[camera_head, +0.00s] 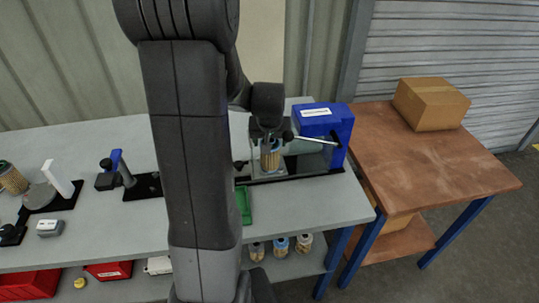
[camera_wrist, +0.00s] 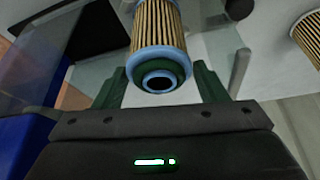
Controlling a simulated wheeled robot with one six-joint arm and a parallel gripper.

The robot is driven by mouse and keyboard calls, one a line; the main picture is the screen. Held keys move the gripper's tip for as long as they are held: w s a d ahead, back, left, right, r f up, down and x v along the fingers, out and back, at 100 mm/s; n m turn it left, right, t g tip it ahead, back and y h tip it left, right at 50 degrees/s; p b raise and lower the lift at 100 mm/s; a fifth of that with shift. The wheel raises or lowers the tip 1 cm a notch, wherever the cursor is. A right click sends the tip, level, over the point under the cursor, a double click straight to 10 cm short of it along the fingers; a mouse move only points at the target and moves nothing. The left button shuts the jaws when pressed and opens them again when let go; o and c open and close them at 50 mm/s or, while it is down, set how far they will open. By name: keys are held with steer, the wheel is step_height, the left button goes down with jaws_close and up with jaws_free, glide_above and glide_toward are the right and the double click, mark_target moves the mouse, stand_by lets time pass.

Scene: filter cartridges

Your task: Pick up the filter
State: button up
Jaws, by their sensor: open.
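A filter (camera_head: 270,158) with tan pleats stands upright at the blue machine near the right end of the grey bench. In the wrist view the filter (camera_wrist: 158,28) shows its pleated body, a blue band and a dark green end cap with a blue-ringed hole. My gripper (camera_head: 268,136) is above the filter in the head view. In the wrist view my gripper (camera_wrist: 160,86) is open, with one green finger on each side of the filter's end. Gaps show between the fingers and the cap. My arm hides part of the bench.
The blue machine (camera_head: 326,122) with a lever stands right beside the filter. Another pleated filter (camera_wrist: 309,38) is at the wrist view's right edge. A green tray (camera_head: 244,206) lies in front. Black fixtures stand to the left. A cardboard box (camera_head: 432,104) sits on the brown table (camera_head: 440,155).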

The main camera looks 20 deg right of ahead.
steer(key=c, duration=1)
steer(key=shift+r, duration=0.1)
